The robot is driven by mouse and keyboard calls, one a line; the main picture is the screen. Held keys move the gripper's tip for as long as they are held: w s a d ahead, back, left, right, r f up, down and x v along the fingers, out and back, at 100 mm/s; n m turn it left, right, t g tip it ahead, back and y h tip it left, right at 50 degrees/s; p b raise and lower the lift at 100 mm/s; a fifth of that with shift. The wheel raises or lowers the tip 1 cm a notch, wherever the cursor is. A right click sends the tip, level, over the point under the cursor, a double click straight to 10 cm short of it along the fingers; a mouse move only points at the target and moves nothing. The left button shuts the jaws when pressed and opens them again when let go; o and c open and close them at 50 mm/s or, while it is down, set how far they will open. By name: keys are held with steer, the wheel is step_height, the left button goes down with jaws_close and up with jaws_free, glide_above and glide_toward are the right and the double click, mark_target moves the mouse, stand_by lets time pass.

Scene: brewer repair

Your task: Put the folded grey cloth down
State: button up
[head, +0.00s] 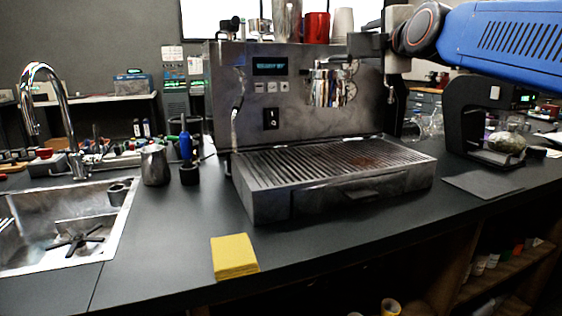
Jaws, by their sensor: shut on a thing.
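My arm comes in from the upper right, and my gripper (376,50) hangs in front of the upper right part of the brewer. It is shut on a small dark grey piece (364,44), which looks like the folded grey cloth. The piece is held up at the height of the brewer's top, clear of the counter. Its folds and the fingertips are hard to make out against the metal behind.
The brewer (290,100) with its ribbed drip tray (345,192) fills the middle of the counter. A yellow folded cloth (235,257) lies at the front edge. A sink (60,235) is at left, a black grinder-like stand (463,115) and flat dark mat (484,183) at right.

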steer(key=shift+w+f, duration=0.15)
steer(key=shift+w, duration=0.1)
stand_by(0.5)
